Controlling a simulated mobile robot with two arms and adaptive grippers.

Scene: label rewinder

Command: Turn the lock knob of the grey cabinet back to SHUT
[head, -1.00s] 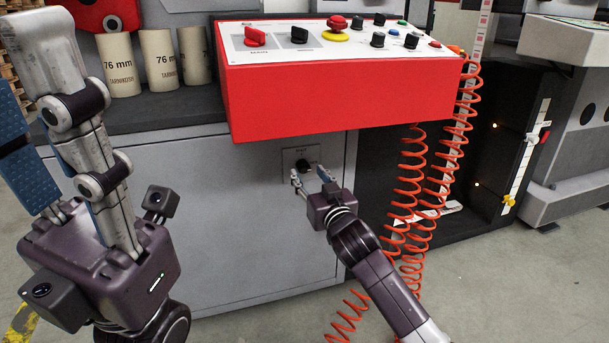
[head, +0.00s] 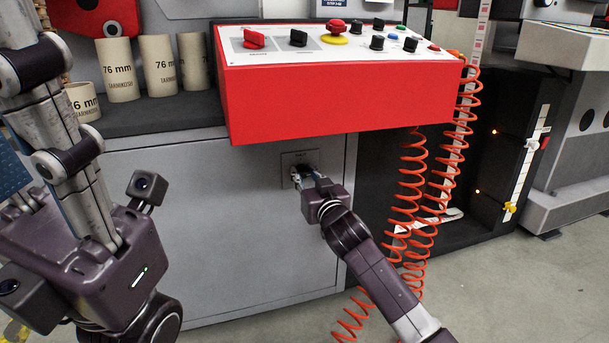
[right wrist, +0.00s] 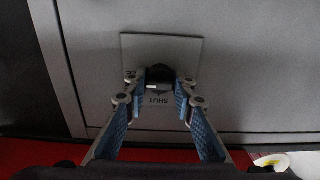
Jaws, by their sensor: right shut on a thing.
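The grey cabinet (head: 220,215) has a small square plate (head: 313,158) under the red control box. A black lock knob (right wrist: 160,74) sits on this plate. In the right wrist view the word SHUT is printed on the plate just below the knob, and a small white mark shows at the knob's lower edge beside it. My right gripper (head: 307,173) is shut on the knob, one fingertip on each side, and mostly hides it in the head view. My left gripper (head: 62,150) is raised at the left, away from the cabinet knob; its fingertips are cut off.
The red control box (head: 340,105) overhangs just above my right gripper. Orange coiled hoses (head: 408,190) hang to the right of my right forearm. Cardboard cores (head: 158,65) stand on the dark top at the left. The cabinet front left of the knob is clear.

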